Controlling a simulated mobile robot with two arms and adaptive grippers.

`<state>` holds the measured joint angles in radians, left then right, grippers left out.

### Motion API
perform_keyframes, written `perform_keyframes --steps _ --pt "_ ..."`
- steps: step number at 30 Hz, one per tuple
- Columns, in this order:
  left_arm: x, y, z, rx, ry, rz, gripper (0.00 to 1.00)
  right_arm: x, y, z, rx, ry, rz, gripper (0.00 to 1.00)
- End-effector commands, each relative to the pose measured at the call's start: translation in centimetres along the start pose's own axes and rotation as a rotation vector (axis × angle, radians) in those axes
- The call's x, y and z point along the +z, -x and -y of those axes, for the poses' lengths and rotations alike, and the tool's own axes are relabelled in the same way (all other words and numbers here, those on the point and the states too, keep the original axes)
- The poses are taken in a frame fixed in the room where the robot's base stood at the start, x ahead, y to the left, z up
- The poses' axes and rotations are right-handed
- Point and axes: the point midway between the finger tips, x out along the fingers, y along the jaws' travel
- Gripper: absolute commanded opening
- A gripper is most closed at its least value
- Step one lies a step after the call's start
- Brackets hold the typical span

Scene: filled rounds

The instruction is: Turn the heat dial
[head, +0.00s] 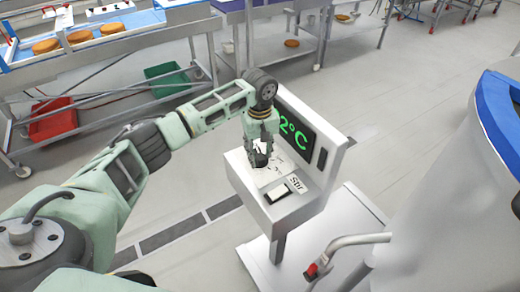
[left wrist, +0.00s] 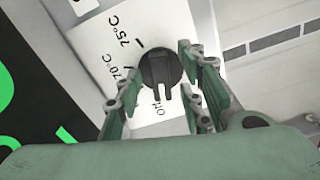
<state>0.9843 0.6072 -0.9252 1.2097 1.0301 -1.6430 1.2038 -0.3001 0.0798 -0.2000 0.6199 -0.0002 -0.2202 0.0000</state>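The heat dial (left wrist: 160,68) is a round black knob on a white scale plate (left wrist: 96,38) in the left wrist view. The marks 70°C and 75°C show on the plate, and a partly hidden label, probably Off, lies below the knob. The knob's raised grip points down in that view, toward this label. My left gripper (left wrist: 157,80) is open, with its fingers on either side of the dial and gaps visible. In the head view my left gripper (head: 260,160) is over the control panel (head: 247,184) and hides the dial. My right gripper is not in view.
A display (head: 296,134) with green figures ending in 2°C stands behind the panel. A light switch (head: 278,193) and a Stir label (head: 297,184) are nearer its front. A large vat (head: 450,190) stands at right, with a red-tipped handle (head: 318,268) low down.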

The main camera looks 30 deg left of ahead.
Motion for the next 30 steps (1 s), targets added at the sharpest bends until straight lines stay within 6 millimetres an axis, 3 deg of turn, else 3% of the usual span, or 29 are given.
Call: perform_keyframes --steps 10,23,30 --pt "0.00 -0.71 0.02 0.000 -0.001 -0.001 0.36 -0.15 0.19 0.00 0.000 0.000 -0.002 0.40" --pt "-0.01 -0.67 0.01 0.000 -0.001 -0.001 0.00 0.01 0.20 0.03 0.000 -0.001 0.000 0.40" --pt "-0.01 -0.65 0.02 0.000 -0.006 -0.001 0.00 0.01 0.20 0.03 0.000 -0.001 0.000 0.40"
